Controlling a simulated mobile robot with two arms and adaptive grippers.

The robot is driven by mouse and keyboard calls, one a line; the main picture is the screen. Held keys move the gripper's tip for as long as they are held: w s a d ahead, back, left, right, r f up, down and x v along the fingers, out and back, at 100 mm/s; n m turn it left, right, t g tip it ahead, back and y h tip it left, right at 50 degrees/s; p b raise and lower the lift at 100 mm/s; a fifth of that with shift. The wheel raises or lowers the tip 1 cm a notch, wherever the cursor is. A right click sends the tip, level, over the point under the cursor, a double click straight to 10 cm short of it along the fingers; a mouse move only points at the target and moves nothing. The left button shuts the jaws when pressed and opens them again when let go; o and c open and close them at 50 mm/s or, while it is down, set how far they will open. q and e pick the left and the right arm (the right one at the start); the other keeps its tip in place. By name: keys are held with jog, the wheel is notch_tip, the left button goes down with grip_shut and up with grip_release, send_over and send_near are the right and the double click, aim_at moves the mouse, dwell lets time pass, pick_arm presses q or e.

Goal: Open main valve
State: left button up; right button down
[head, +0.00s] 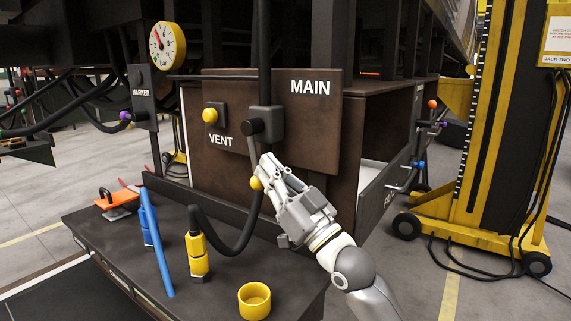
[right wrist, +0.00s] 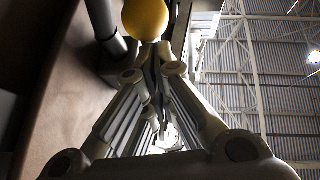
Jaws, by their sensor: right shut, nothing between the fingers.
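The main valve has a grey body (head: 269,122) under the MAIN label (head: 310,87) on a brown panel. Its lever hangs down from a black hub (head: 252,126) and ends in a yellow ball (head: 256,183). My right gripper (head: 268,163) is shut and empty, right beside the lever, just above and right of the ball. In the right wrist view, the yellow ball (right wrist: 145,18) sits just beyond the closed fingertips (right wrist: 150,58). Whether fingers and lever touch, I cannot tell. My left gripper is not in view.
The vent valve's yellow knob (head: 210,115) is left of the main valve. A gauge (head: 166,45) stands above. A dark bench (head: 185,240) holds a blue bar (head: 157,245), a yellow hose coupling (head: 197,256) and a yellow cup (head: 255,300). A yellow jack (head: 480,205) stands right.

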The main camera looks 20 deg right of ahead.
jog(key=shift+w+a+f, duration=0.4)
jog(key=shift+w, duration=0.1)
dwell(0.6)
